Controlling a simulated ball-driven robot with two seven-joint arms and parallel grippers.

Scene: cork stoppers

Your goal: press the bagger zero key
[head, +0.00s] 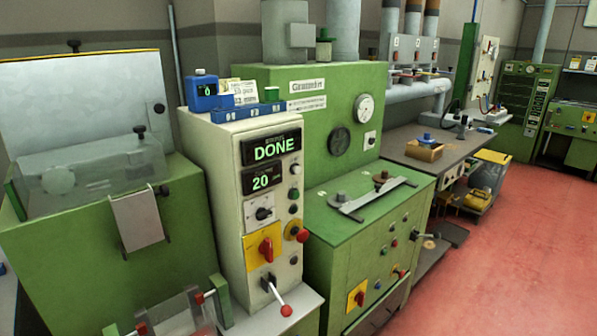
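No key that I can read as the bagger zero key shows; labels are too small to tell. A cream control cabinet (222,178) stands left of centre. Its upper display (271,147) reads DONE and its lower display (263,180) reads 20. Small round buttons (293,194) run down its right side, beside a black rotary knob (264,213). A red switch (266,249) on a yellow plate and a red mushroom button (301,235) sit lower. A small blue device (203,90) with a green-lit digit, apparently 0, stands on top. Neither gripper is in view.
A red-balled lever (285,309) juts from the cabinet's base. A green machine (100,235) with a clear cover stands left, another green machine (345,250) right. A workbench (445,150) runs behind. The red floor (500,260) at right is mostly open.

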